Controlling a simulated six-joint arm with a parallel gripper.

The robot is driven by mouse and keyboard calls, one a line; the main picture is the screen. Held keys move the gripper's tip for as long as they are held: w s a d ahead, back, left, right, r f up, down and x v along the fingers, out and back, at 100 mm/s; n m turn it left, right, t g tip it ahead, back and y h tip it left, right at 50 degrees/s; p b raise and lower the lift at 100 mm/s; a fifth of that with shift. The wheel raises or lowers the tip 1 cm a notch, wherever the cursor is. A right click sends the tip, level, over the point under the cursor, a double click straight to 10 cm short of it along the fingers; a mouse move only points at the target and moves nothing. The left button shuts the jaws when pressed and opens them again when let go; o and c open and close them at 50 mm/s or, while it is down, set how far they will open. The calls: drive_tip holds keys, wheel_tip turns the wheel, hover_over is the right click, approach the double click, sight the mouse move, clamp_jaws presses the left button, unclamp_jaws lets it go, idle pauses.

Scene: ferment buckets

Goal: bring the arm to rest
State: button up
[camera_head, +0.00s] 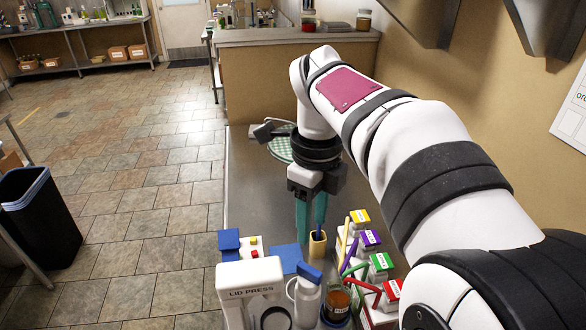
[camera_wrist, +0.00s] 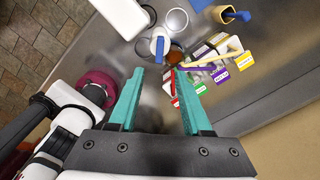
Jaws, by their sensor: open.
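My gripper (camera_head: 311,212) has two teal fingers and points down over the metal counter (camera_head: 252,200). In the wrist view my gripper (camera_wrist: 156,85) has its fingers apart, with nothing between them. In the head view it hangs just behind a small tan holder (camera_head: 318,244) with a blue item in it. My white arm reaches in from the right and hides part of the counter and the wall.
A lid press (camera_head: 248,275), a white bottle (camera_head: 304,298), an amber jar (camera_head: 336,301) and several colour-labelled boxes (camera_head: 379,264) crowd the near counter. A green checked round item (camera_head: 280,149) lies behind the gripper. The counter's left middle is clear. A black bin (camera_head: 40,222) stands on the floor.

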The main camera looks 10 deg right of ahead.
wheel_tip(320, 180, up, 4)
drive_tip(key=shift+f, duration=0.1)
drive_tip(key=s+a+f+n+y, duration=0.1)
drive_tip(key=s+f+n, duration=0.6)
drive_tip(key=s+n, duration=0.3)
drive_tip(key=s+a+f+n, duration=0.2)
drive_tip(key=s+f+n, duration=0.5)
drive_tip(key=s+n, duration=0.4)
drive_tip(key=shift+s+a+y, duration=0.25)
drive_tip(key=shift+s+y, duration=0.15)
drive_tip(key=shift+s, duration=0.2)
